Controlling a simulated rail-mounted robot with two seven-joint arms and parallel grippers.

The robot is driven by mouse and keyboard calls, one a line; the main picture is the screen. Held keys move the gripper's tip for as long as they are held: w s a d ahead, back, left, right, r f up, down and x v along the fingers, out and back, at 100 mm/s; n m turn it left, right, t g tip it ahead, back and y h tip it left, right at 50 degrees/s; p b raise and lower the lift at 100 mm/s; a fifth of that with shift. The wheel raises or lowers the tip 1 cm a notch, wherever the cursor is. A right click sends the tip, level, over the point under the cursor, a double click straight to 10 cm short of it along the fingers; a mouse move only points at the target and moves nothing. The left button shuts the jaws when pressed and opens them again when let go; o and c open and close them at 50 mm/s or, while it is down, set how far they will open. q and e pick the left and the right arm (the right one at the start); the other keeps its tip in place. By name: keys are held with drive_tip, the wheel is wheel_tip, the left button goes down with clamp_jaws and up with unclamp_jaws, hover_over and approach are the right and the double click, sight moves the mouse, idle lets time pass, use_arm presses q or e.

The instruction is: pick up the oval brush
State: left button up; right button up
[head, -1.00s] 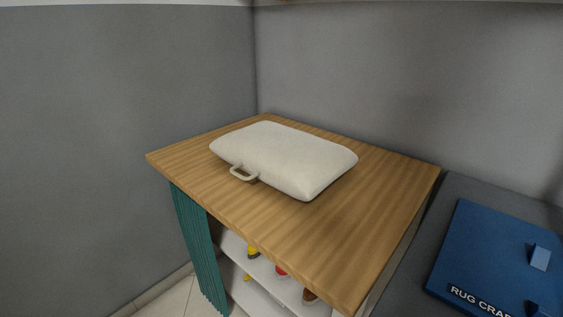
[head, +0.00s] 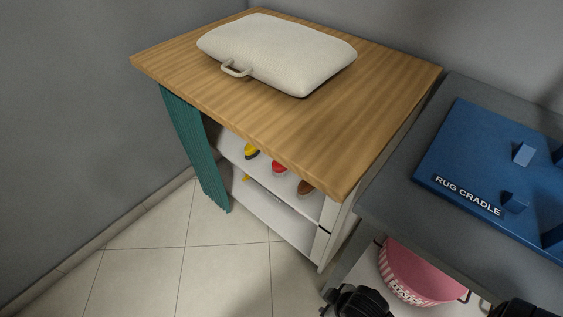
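Several small brush-like things stand on the upper shelf under the wooden worktop. One is yellow and dark (head: 251,151), one is red (head: 279,168) and one is brown (head: 305,188). The worktop's edge partly hides them, and I cannot tell which one is the oval brush. Black parts of my own arms show at the bottom edge, right of the middle and at the right. No gripper fingertips can be made out.
A cream cushion with a handle (head: 285,55) lies on the wooden worktop (head: 210,85). A teal curtain (head: 196,150) hangs at the left of the open shelves. Right are a blue rug cradle (head: 475,165) on a grey counter and a pink tub (head: 420,277) below. Tiled floor in front is clear.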

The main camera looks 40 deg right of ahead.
use_arm(q)
drive_tip(key=shift+a, duration=0.2)
drive_tip(key=o, duration=0.5)
